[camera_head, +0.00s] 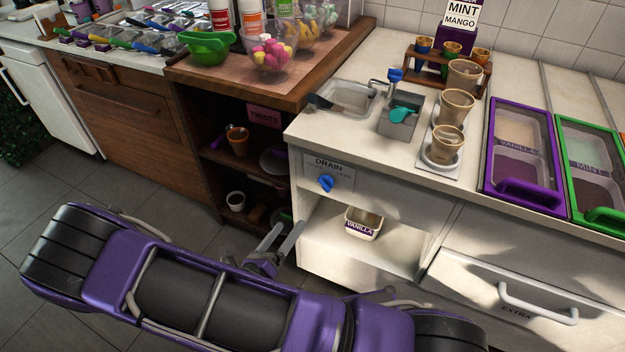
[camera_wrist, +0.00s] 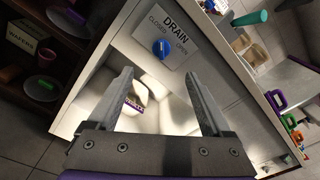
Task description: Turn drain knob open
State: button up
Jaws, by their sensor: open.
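The blue drain knob (camera_head: 326,183) sits on a plate on the front of the white counter, under the DRAIN label (camera_head: 328,163). In the wrist view the knob (camera_wrist: 161,48) is just beyond my fingertips, between the words CLOSED and OPEN. Its exact turn is too small to read. My gripper (camera_head: 289,228) is open and empty, below and left of the knob. In the wrist view my gripper (camera_wrist: 156,74) shows two spread fingers on either side of the knob's line, apart from it.
A small sink (camera_head: 350,97) is set in the counter above the knob. An open shelf below holds a VANILLA tub (camera_head: 363,224). Dark wooden shelves (camera_head: 240,178) with cups stand to the left. A white drawer handle (camera_head: 537,304) juts out at the right.

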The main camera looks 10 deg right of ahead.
aim_at(322, 186)
jog(key=w+d, duration=0.3)
jog(key=w, duration=0.1)
jog(key=w+d+n+b, duration=0.1)
jog(key=w+d, duration=0.3)
jog(key=w+d+f+n, duration=0.1)
jog(key=w+d, duration=0.3)
jog(key=shift+w+t, duration=0.2)
jog(key=shift+t, duration=0.2)
jog(key=shift+c, duration=0.3)
grip_shut()
